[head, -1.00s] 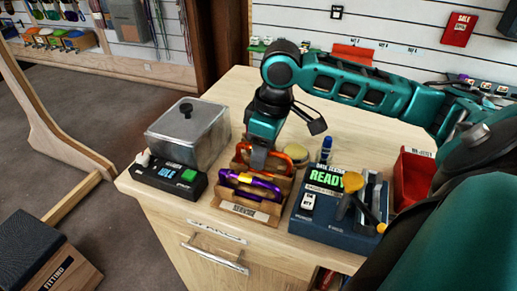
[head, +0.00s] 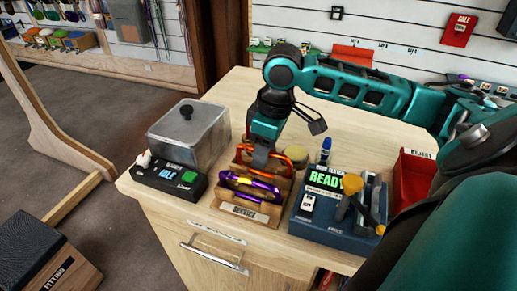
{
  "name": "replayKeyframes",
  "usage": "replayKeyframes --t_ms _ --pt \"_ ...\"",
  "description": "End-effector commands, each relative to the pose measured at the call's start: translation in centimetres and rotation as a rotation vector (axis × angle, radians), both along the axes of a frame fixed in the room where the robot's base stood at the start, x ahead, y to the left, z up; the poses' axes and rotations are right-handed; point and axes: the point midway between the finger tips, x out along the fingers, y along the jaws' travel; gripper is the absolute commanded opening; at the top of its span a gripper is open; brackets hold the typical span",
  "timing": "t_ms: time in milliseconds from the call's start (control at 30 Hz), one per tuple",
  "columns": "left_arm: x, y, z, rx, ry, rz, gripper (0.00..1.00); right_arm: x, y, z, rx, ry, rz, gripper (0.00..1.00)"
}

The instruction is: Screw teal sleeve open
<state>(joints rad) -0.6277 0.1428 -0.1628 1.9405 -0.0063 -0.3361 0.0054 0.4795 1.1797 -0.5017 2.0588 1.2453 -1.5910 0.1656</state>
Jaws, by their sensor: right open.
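My right gripper (head: 268,158) points down over the back of a wooden rack labelled SERVICE (head: 245,213). Its jaws are open, close to an orange carabiner (head: 297,156) in the rear slot; I cannot tell whether they touch it. The gripper hides part of this carabiner. A purple carabiner (head: 262,192) with a yellowish part lies in the front slot. I cannot make out a teal sleeve on either carabiner. My left gripper is not in view.
A blue gate tester reading READY (head: 335,225) stands close on the right, with a red REJECT bin (head: 413,178) beyond. The rear counter is clear.

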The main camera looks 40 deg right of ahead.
Motion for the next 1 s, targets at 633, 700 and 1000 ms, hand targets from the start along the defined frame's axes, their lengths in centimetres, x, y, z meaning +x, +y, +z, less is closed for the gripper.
replayKeyframes --t_ms 633,700,1000 --pt "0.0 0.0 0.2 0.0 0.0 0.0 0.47 0.1 -0.2 1.4 -0.001 -0.002 -0.001 0.47" --pt "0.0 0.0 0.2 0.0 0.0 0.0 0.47 0.1 -0.2 1.7 -0.001 -0.002 -0.001 0.47" --pt "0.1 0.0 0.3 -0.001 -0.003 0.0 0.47 0.1 -0.2 2.7 -0.001 -0.002 0.0 0.47"
